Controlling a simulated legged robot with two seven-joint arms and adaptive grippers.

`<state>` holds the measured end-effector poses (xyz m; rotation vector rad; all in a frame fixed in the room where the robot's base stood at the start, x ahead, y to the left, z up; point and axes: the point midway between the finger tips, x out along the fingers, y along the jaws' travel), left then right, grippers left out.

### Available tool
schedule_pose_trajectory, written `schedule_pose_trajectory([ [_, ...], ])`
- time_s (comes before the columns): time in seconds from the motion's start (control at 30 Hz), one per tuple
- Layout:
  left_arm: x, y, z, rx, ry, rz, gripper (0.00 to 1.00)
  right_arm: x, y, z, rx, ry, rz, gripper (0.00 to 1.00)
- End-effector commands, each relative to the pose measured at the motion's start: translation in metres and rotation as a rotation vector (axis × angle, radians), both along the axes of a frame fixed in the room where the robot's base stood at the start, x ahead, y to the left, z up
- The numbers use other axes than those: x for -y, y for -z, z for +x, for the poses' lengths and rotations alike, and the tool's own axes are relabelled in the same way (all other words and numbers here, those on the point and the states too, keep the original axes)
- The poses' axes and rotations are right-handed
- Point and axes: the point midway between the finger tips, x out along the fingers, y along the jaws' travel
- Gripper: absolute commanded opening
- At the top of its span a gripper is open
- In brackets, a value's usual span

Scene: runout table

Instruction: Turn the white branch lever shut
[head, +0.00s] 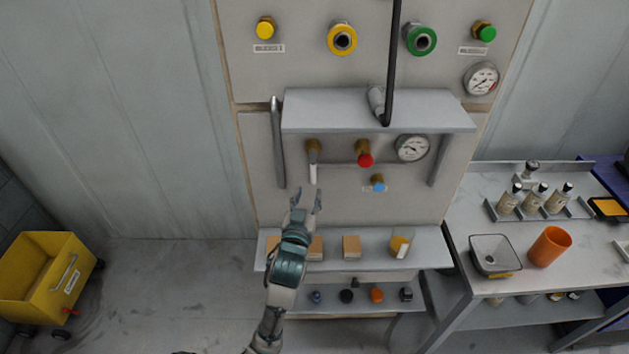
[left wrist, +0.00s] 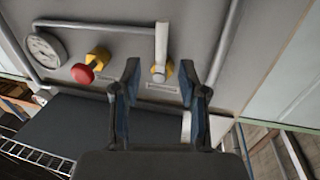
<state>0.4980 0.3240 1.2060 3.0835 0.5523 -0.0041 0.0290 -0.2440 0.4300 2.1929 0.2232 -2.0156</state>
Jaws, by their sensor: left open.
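The white branch lever (head: 312,174) hangs straight down from its brass valve (head: 312,148) on the panel, under the upper shelf. In the left wrist view, which looks upside down, the white lever (left wrist: 161,43) points up from its brass valve. My left gripper (head: 305,199) is open and empty, just below the lever's lower end in the head view. In the left wrist view its two fingers (left wrist: 160,68) appear on either side of the valve; I cannot tell the remaining distance. My right gripper is not in view.
A red knob (head: 364,158) on a brass valve, a gauge (head: 411,148) and a blue knob (head: 378,182) sit to the right. The upper shelf (head: 380,112) juts out above. A lower shelf (head: 430,249) with blocks lies below. A grey vertical pipe (head: 277,145) runs at left.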

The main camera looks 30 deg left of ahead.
Motion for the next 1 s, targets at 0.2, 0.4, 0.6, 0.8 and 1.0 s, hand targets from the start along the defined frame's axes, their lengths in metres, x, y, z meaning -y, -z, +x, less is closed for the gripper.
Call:
schedule_pose_trajectory([
  [0.2, -0.018, -0.006, 0.047, 0.003, -0.001, 0.002, 0.42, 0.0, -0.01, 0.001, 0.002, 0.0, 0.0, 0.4],
  [0.4, -0.028, -0.005, 0.075, 0.004, 0.0, 0.0, 0.42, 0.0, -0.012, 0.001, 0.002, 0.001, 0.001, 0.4],
  [0.6, -0.032, -0.005, 0.085, 0.005, 0.0, 0.0, 0.42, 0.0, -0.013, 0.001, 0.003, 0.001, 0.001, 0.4],
  [0.8, -0.032, -0.004, 0.085, 0.005, 0.0, 0.0, 0.42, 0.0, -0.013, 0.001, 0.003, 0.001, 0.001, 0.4],
  [1.0, -0.032, -0.004, 0.085, 0.004, 0.0, 0.0, 0.0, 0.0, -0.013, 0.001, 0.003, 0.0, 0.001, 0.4],
])
